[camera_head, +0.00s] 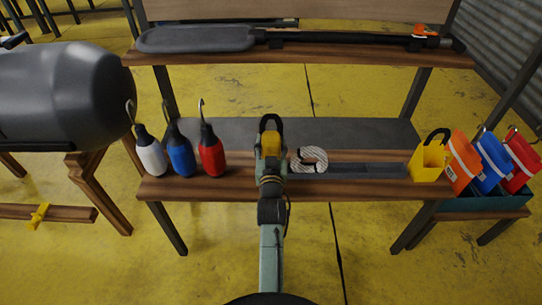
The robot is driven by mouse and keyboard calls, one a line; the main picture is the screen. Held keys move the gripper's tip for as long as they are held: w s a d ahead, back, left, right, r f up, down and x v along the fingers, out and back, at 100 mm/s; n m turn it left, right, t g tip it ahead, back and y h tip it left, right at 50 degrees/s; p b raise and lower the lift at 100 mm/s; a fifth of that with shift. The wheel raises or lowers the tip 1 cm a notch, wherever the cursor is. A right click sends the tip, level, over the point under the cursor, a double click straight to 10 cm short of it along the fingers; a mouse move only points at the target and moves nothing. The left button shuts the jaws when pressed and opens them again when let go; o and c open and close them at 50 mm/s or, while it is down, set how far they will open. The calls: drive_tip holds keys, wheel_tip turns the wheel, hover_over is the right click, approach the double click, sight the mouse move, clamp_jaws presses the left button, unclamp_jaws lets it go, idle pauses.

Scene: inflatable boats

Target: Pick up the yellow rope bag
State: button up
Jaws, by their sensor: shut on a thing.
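My gripper (270,124) is over the middle of the wooden bench, its dark fingers shut around a yellow thing. I take this to be the yellow rope bag (271,144); my gripper and arm cover much of it. I cannot tell from this view whether it touches the bench or hangs above it.
A yellow container with a black handle (427,161) stands at the bench's right end. Orange (461,163), blue (491,162) and red (521,161) bags stand beyond it. White, blue and red fenders (211,157) stand left. A coiled rope (309,158) lies right of my gripper. A paddle (200,39) lies on the upper shelf.

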clamp_jaws()
drive_tip(key=shift+r, duration=0.15)
idle(0.4)
